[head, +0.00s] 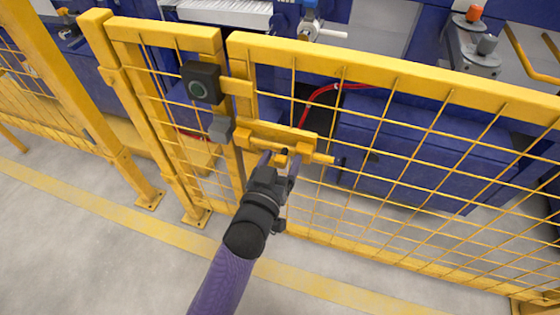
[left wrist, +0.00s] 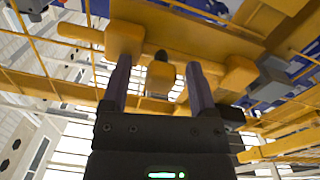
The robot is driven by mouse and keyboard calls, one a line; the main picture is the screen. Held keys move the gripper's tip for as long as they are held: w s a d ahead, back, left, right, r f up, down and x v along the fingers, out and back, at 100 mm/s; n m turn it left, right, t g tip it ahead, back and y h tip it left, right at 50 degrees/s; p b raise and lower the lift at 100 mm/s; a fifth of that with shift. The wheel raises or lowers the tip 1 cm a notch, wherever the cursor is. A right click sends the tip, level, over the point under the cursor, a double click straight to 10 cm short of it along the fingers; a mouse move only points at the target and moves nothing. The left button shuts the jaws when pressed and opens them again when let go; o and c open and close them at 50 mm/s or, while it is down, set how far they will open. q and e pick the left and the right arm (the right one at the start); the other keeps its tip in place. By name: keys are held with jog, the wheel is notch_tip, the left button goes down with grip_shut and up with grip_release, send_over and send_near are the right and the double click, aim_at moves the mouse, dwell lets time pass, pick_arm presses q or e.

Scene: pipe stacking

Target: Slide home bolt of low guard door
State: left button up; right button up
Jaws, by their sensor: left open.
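The yellow bolt (head: 323,158) lies in yellow guide blocks on a plate at the edge of the guard door (head: 385,73). Its free end sticks out to the right of the right-hand block and also shows in the left wrist view (left wrist: 80,34). A small handle with a dark tip (left wrist: 161,76) stands out from the bolt. My left gripper (head: 280,161) is open, with one finger on each side of this handle; I see gaps beside it in the left wrist view. A grey block (head: 221,130) sits left of the bolt. My right gripper is not in view.
A black box with a green-ringed button (head: 201,82) is above the bolt. Yellow mesh and posts (head: 125,120) stand around it. Blue machinery (head: 425,140) and a red cable (head: 318,98) lie behind the mesh. The floor in front is clear.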

pick_arm(q)
grip_shut()
dwell(0.5)
dwell(0.8)
